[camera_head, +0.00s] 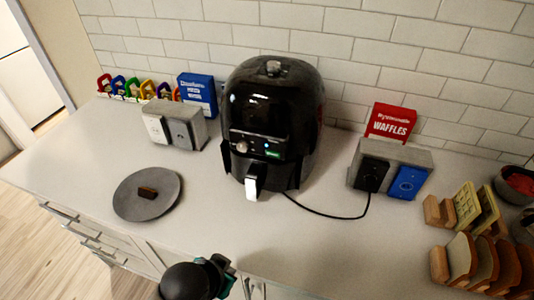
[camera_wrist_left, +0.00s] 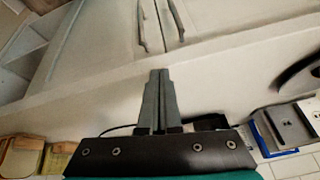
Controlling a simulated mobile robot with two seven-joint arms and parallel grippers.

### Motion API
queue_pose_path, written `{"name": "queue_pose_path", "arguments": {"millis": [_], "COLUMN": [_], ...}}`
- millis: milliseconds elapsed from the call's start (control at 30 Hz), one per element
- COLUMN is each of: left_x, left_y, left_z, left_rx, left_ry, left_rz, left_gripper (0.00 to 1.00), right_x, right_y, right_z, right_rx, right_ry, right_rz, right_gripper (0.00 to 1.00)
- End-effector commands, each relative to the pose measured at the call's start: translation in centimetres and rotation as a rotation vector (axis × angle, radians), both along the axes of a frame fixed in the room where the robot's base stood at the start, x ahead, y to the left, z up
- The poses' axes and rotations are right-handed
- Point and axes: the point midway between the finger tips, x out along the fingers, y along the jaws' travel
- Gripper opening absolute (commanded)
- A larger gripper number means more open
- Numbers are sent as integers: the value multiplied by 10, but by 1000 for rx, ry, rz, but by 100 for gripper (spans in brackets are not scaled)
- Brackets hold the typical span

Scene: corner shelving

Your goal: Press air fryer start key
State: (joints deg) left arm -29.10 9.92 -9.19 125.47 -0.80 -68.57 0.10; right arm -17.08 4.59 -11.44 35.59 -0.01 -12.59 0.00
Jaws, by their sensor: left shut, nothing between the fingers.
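The black air fryer (camera_head: 272,105) stands on the counter against the tiled wall. Its front panel (camera_head: 265,148) has a round knob (camera_head: 242,146), small lights and a green-lit patch; the start key is too small to single out. A basket handle with a white front (camera_head: 252,188) juts out below. My left gripper (camera_head: 222,266) is low at the counter's front edge, well apart from the fryer. In the left wrist view its fingers (camera_wrist_left: 159,75) are together and empty. My right gripper is not in view.
A dark round plate (camera_head: 176,200) with a small brown block lies left of the fryer. Grey socket boxes (camera_head: 176,122) stand on both sides, and a black cord runs to the right one (camera_head: 408,157). Toast racks (camera_head: 462,262) fill the right end. The front middle counter is clear.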

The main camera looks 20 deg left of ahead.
Motion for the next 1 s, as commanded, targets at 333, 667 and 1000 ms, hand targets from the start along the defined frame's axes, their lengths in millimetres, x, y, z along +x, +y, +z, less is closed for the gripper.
{"name": "queue_pose_path", "arguments": {"millis": [333, 667, 1000], "left_x": [67, 120, 140], "left_y": [-2, -12, -23], "left_z": [10, 43, 84], "left_rx": [26, 27, -10], "left_ry": [-308, -652, -977], "left_rz": [-133, -318, -544], "left_gripper": [0, 0, 0], "right_x": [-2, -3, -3], "right_y": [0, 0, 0], "right_z": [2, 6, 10], "right_rx": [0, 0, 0], "right_ry": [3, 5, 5], "right_rz": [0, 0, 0], "right_gripper": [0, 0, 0]}}
